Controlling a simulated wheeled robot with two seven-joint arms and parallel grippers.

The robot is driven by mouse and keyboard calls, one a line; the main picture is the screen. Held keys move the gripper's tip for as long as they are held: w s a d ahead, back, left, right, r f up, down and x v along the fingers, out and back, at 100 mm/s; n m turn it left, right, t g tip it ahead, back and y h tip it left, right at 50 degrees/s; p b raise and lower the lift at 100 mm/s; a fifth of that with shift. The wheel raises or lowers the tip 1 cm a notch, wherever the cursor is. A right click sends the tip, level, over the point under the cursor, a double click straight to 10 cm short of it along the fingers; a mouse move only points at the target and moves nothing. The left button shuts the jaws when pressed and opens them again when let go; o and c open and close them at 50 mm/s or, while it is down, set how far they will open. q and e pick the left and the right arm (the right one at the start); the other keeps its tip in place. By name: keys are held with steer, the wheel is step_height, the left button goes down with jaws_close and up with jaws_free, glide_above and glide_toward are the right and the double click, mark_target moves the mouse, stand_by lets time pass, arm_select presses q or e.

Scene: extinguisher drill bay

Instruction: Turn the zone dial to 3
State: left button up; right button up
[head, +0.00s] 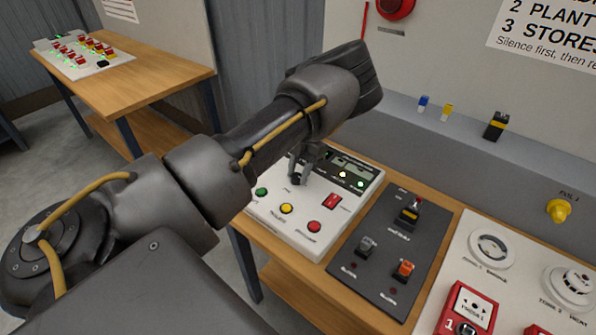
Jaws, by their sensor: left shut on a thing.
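The white control panel (305,207) sits on the wooden bench in the middle of the head view. My left gripper (302,170) comes down over the panel's back-left part, its fingers shut on a small black knob, the zone dial (298,180). The fingers and wrist cover much of the dial, so its pointer and the number it faces cannot be read. A dark display strip (352,169) with lit lamps lies behind it, partly hidden by my arm. My right gripper is not in view.
Green (262,191), yellow (286,208) and red (314,227) buttons and a red rocker switch (332,201) lie close to the dial. A dark switch panel (385,258) and a white detector board (458,258) stand to the right. Another bench (160,75) is at the back left.

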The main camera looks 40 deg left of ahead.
arm_select(q)
steer(key=o, duration=1)
steer(key=shift+c, duration=0.2)
steer(key=shift+w+r, duration=0.3)
steer(key=shift+r, duration=0.1)
steer(key=b+v, duration=0.1)
steer(key=v, duration=0.9)
steer(key=shift+f, duration=0.1)
